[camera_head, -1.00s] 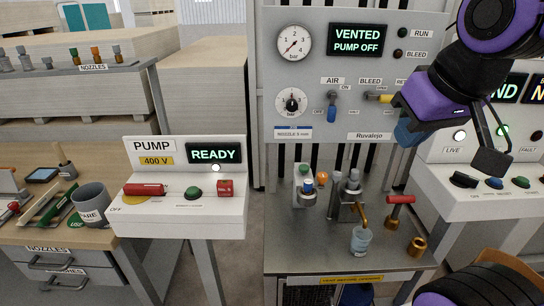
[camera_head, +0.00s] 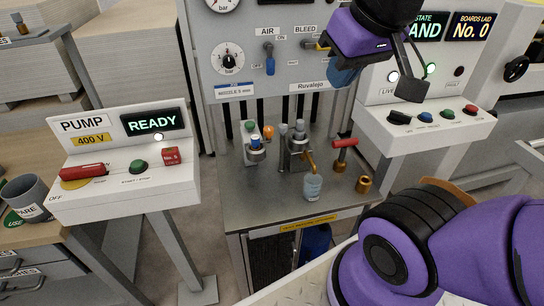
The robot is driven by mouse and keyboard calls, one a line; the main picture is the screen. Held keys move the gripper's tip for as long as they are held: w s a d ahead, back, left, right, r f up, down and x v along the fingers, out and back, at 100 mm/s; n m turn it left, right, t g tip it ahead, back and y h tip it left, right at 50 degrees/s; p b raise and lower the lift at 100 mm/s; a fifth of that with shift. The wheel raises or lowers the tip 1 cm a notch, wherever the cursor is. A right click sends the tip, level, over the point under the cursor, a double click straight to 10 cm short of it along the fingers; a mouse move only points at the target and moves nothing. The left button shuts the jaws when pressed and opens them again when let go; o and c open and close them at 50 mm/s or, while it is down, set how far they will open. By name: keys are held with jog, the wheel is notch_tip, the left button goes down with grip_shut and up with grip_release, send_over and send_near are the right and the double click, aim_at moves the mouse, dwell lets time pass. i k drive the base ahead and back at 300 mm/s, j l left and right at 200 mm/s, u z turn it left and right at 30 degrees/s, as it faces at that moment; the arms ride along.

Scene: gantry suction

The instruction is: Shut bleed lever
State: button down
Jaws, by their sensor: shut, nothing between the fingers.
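The bleed lever (camera_head: 320,45) has a yellow handle and sits under the BLEED label on the grey panel. Its handle lies about sideways, and its right end is hidden behind my gripper's purple body. My gripper (camera_head: 408,88) is in front of the panel, to the right of the lever and lower. It is shut and empty, its dark fingertip hanging downward. A blue piece shows below the purple body; I cannot tell what it belongs to. I cannot tell whether my gripper's body touches the lever.
The AIR lever (camera_head: 269,60), with a blue handle, hangs left of the bleed lever. A pressure dial (camera_head: 228,58) is further left. A metal bench (camera_head: 258,200) below holds a cup (camera_head: 312,186) and a red-handled tool (camera_head: 345,148). A button console (camera_head: 440,130) stands right.

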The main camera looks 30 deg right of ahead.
aim_at(305, 43)
jog(key=z, duration=0.75)
jog(key=i+j+z, duration=0.15)
jog(key=i+j, duration=0.1)
jog(key=i, duration=0.1)
